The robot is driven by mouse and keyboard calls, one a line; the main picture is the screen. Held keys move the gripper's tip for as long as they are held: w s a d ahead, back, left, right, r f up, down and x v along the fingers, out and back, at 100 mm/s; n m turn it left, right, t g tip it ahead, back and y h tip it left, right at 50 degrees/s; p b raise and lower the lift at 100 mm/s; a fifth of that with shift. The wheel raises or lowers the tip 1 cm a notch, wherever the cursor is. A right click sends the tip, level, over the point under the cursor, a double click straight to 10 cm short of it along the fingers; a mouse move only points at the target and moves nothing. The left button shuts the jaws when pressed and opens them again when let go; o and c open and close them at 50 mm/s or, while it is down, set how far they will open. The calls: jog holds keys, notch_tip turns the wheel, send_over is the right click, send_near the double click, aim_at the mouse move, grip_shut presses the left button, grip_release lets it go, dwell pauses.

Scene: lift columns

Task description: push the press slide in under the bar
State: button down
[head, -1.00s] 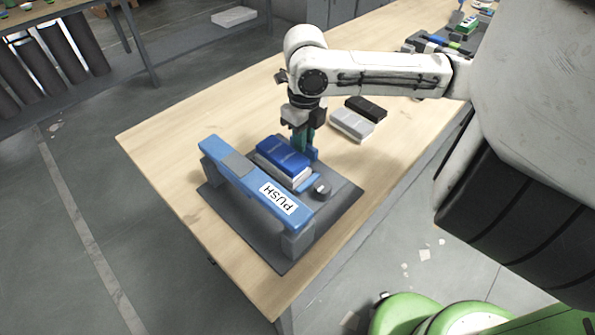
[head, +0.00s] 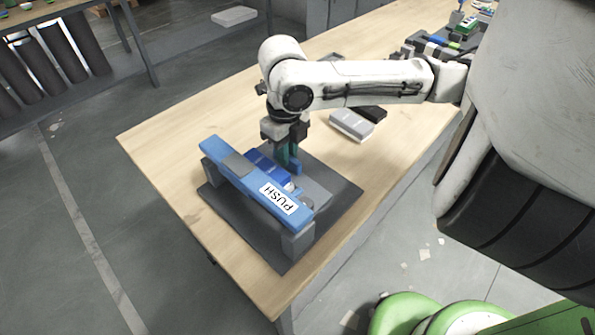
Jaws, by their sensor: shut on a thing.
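The blue bar (head: 222,154) with a white PUSH label (head: 278,198) spans the grey press base (head: 338,198) on the wooden table. The press slide, with its blue upright tab (head: 296,167), carries a dark blue block (head: 266,168) with a pale lower edge. The block is now close up to the bar and its near part is hidden behind it. My gripper (head: 286,160) is low at the far side of the block, its greenish fingers shut at the slide's tab. The exact contact is partly hidden.
A light grey block (head: 352,125) and a black block (head: 370,112) lie on the table right of my gripper. A dark tray with small parts (head: 435,45) stands at the back right. The table's left part is clear.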

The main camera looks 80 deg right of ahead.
aim_at(268, 162)
jog(key=shift+w+a, duration=0.45)
jog(key=shift+a, duration=0.3)
jog(key=shift+w+a, duration=0.5)
jog(key=shift+a, duration=0.3)
jog(key=shift+w+a, duration=0.45)
jog(key=shift+a, duration=0.3)
jog(key=c, duration=1.2)
grip_release()
jog(key=shift+r+p, duration=0.15)
jog(key=shift+p, duration=0.15)
jog(key=shift+a+r+p, duration=0.1)
jog(key=shift+r+p, duration=0.7)
jog(key=shift+r, duration=0.15)
jog(key=shift+r+p, duration=1.85)
jog(key=shift+r, duration=0.55)
